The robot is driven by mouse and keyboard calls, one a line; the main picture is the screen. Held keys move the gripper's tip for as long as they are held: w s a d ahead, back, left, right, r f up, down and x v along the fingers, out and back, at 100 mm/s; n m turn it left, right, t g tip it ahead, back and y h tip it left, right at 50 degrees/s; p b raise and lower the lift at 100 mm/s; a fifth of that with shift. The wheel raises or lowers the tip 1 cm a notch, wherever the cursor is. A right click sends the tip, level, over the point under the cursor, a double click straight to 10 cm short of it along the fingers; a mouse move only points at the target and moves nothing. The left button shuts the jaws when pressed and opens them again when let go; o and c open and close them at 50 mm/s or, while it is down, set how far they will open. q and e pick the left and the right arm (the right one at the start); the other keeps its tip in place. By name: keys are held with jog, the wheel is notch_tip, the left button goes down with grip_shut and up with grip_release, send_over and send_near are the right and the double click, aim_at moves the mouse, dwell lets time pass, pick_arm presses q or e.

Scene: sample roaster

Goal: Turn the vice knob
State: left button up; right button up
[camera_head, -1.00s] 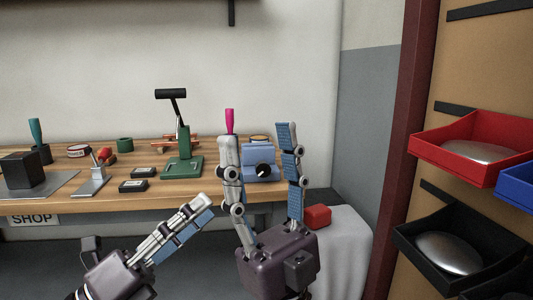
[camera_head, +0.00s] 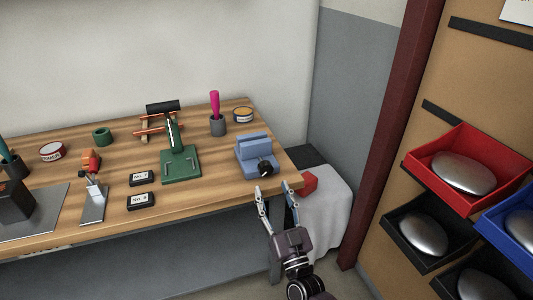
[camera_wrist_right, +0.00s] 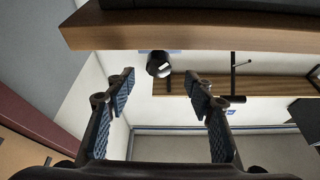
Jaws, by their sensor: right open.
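The blue vice (camera_head: 254,148) stands at the right front corner of the wooden workbench (camera_head: 215,194). Its round black knob (camera_head: 265,168) faces the front edge. My right gripper (camera_head: 274,188) is open and empty, just in front of and below the knob in the head view. In the right wrist view the dark knob (camera_wrist_right: 159,65), with a light mark, appears between and beyond the fingertips of the right gripper (camera_wrist_right: 159,79). I see no contact with it. Most of the vice is hidden in that view. My left gripper is out of view.
A green press (camera_head: 181,163), black boxes (camera_head: 141,200) and a grey cup with a pink-handled tool (camera_head: 217,124) stand left of the vice. A red block (camera_head: 309,183) lies on a white-covered surface to the right. Red (camera_head: 459,196) and black bins hang farther right.

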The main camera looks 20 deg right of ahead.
aim_at(266, 173)
jog(key=shift+w+d, duration=0.1)
jog(key=shift+w, duration=0.15)
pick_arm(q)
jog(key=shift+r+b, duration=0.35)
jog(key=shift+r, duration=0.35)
pick_arm(e)
jog(key=shift+x, duration=3.55)
jog(key=c, duration=1.2)
jog(key=m+h+p, duration=0.1)
jog(key=m+h, duration=0.1)
jog(key=m, duration=0.1)
jog(key=shift+m, duration=0.4)
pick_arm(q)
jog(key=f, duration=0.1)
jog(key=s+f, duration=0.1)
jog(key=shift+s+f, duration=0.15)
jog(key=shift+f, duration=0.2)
